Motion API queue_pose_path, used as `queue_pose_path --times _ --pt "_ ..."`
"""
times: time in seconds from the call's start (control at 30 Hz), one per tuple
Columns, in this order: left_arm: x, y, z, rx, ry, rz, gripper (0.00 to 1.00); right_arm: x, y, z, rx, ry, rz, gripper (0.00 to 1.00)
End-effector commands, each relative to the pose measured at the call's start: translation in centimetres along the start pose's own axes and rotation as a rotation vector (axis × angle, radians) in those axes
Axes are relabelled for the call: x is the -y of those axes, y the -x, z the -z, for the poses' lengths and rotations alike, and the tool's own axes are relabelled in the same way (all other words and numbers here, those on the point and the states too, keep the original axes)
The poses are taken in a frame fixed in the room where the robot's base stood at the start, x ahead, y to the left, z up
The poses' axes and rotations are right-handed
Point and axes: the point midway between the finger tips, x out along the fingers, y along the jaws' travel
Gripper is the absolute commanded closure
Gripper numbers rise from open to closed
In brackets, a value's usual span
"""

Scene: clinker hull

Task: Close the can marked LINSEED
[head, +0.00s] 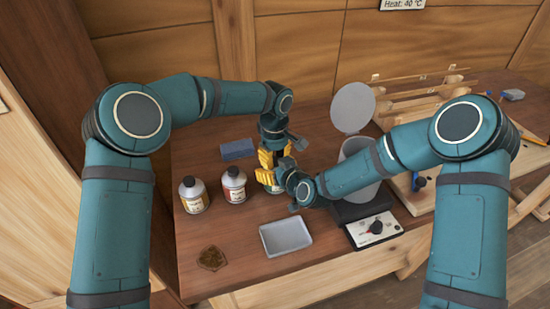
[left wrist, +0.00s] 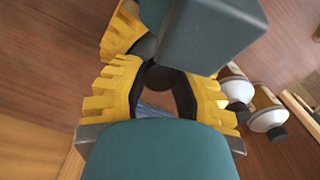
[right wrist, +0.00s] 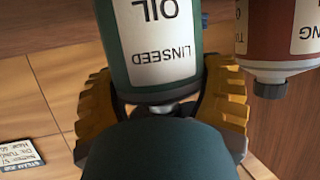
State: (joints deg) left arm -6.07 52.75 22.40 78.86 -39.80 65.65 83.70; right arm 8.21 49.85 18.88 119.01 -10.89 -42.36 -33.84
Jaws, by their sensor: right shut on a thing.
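The can marked LINSEED (right wrist: 155,45) is dark green with a white label, upside down in the right wrist view. My right gripper (right wrist: 165,105) is shut on it. In the head view the can (head: 264,178) is mostly hidden behind the grippers. My left gripper (head: 268,155) is right above and beside the right one. In the left wrist view its fingers (left wrist: 155,100) stand apart, with a gap between them. A dark round shape (left wrist: 162,77), perhaps the can's cap, shows there; I cannot tell whether it is seated or touched.
Two capped bottles (head: 234,185) (head: 193,195) stand left of the grippers. A blue block (head: 237,149) lies behind them. A grey tray (head: 286,237) and a brown patch (head: 211,258) are in front.

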Motion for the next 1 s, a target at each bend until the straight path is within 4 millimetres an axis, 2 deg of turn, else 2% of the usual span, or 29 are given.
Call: queue_pose_path --times 0.23,0.53,0.8,0.83,0.87,0.9,1.0 --pt "0.00 0.02 0.02 0.000 -0.022 0.000 1.00 0.00 0.00 0.06 -0.001 0.000 0.000 1.00" --pt "0.00 0.01 0.04 0.000 -0.266 -0.001 1.00 0.00 0.00 0.06 -0.001 0.000 0.000 1.00" --pt "0.00 0.01 0.06 -0.001 -0.274 -0.001 1.00 0.00 0.01 0.06 -0.001 0.001 0.000 1.00" --pt "0.00 0.01 0.06 -0.001 -0.274 -0.001 0.64 0.00 0.01 0.06 -0.001 0.001 0.000 1.00" --pt "0.00 0.01 0.06 -0.001 -0.274 -0.001 0.53 0.01 0.00 0.06 -0.001 0.001 0.000 1.00" --pt "0.00 0.01 0.06 -0.001 -0.274 -0.001 0.47 0.01 0.00 0.06 -0.001 0.001 0.000 1.00" --pt "0.01 0.01 0.06 -0.001 -0.273 -0.001 0.47 0.01 0.00 0.06 -0.001 0.000 0.000 1.00"
